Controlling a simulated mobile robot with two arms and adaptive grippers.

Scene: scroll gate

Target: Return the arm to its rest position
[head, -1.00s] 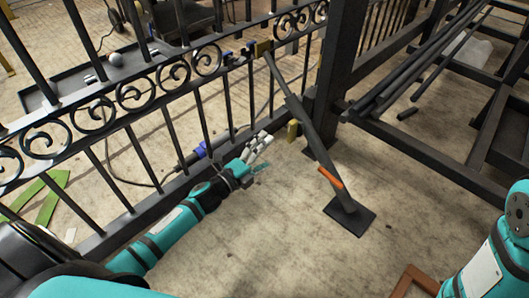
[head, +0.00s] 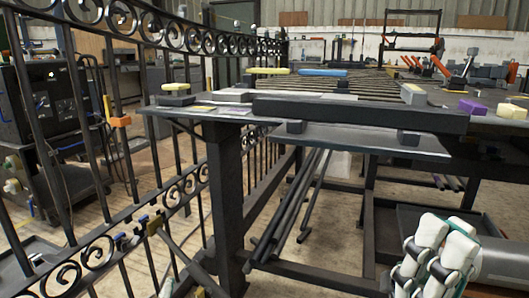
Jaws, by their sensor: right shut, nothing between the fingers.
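My right gripper (head: 450,222) is at the lower right of the head view, its pale fingers pointing up. The fingers are closed side by side with nothing between them. It is in front of the dark bench frame, clear of the scroll gate.
A dark workbench (head: 370,138) fills the middle and right, bearing a long black beam (head: 355,114) and coloured blocks. Dark bars (head: 290,205) lean beneath it. A black machine (head: 40,95) stands behind the gate at left. Some floor between the bench legs is bare.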

